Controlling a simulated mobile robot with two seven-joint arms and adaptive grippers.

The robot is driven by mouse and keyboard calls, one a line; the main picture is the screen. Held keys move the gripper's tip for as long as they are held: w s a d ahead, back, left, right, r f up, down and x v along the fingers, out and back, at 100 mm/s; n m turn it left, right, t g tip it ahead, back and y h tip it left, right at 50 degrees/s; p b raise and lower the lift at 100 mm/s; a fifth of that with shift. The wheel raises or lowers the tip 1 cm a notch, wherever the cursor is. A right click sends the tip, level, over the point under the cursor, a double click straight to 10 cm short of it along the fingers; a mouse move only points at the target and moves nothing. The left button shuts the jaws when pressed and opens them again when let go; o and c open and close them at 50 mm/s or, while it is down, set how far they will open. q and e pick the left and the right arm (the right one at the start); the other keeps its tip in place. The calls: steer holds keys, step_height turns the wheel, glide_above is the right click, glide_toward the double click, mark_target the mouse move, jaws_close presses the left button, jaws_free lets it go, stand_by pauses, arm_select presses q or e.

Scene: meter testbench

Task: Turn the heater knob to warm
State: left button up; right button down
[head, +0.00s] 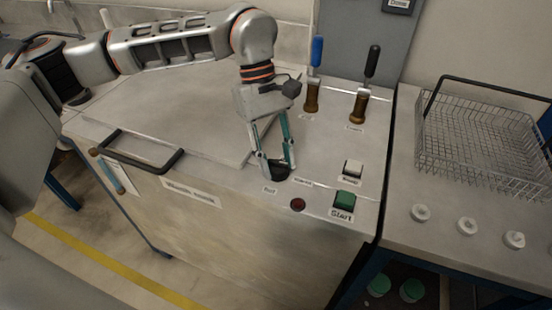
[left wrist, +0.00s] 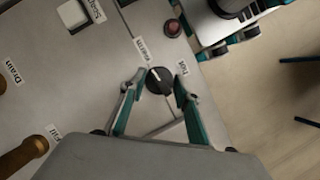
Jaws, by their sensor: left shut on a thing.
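The heater knob (left wrist: 159,81) is a round black dial with a white pointer mark, set in the grey top of the bench. In the left wrist view its pointer is turned towards the upper-left label (left wrist: 140,50), which seems to read warm. A second label (left wrist: 183,68), which seems to read Hot, is on its right. My left gripper (head: 276,164) points down at the knob in the head view. In the left wrist view its fingers (left wrist: 157,91) are closed on the knob from both sides.
A red indicator (head: 298,205), a green Start button (head: 344,201) and a white switch (head: 353,169) are close by. Two brown-based levers (head: 312,97) (head: 358,106) stand behind. A wire basket (head: 480,140) and white knobs (head: 467,226) are on the right-hand bench. A lid handle (head: 140,163) sticks up at left.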

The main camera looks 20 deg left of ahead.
arm_select(q)
steer(key=shift+f+m+y, duration=0.1)
steer(key=shift+m+y, duration=0.2)
steer(key=shift+m, duration=0.3)
steer(key=o, duration=1.1)
steer(key=shift+w+r, duration=0.1)
steer(key=shift+r, duration=0.1)
steer(key=v, duration=1.1)
steer(key=shift+w+r, duration=0.2)
steer(key=shift+r, duration=0.05)
steer(key=shift+a, duration=0.15)
